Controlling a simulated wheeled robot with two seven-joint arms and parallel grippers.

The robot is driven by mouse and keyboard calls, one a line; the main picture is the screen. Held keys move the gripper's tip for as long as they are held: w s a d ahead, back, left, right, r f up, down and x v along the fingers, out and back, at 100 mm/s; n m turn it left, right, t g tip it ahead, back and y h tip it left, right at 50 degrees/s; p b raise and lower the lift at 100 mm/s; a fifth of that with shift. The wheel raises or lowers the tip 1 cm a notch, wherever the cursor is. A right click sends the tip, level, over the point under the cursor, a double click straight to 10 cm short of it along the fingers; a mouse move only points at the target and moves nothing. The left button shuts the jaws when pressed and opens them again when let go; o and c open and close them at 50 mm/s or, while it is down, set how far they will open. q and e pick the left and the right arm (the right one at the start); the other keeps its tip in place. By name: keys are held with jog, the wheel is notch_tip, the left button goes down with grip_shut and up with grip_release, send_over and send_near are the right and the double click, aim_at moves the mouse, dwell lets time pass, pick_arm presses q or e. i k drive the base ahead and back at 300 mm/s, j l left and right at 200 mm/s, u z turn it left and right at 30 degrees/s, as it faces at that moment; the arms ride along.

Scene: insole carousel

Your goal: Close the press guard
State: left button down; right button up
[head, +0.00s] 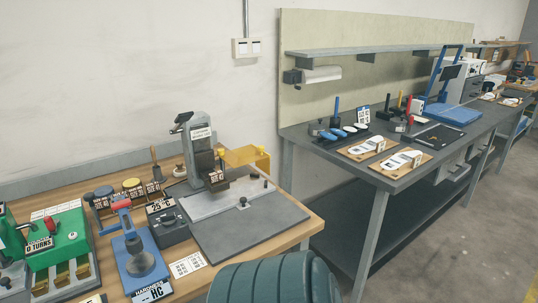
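A small grey bench press (201,147) with a lettered label stands on the wooden bench, at the back of a grey base plate (248,220). The press guard (248,156), a see-through amber piece, sits to the right of the press column, above the plate. It looks raised clear of the plate, but its hinge is hard to make out. Below and left of it is a small dark block with a label (217,181). Neither of my grippers shows in the head view.
Left of the press are a blue hardness tester (140,262), a dark box with a display (168,228) and a green device (62,240). A dark ribbed rounded shape (275,283) fills the bottom centre. A second grey bench (420,170) stands at right; floor right of it is clear.

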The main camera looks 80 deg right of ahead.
aim_at(243, 156)
jog(key=z, duration=2.5)
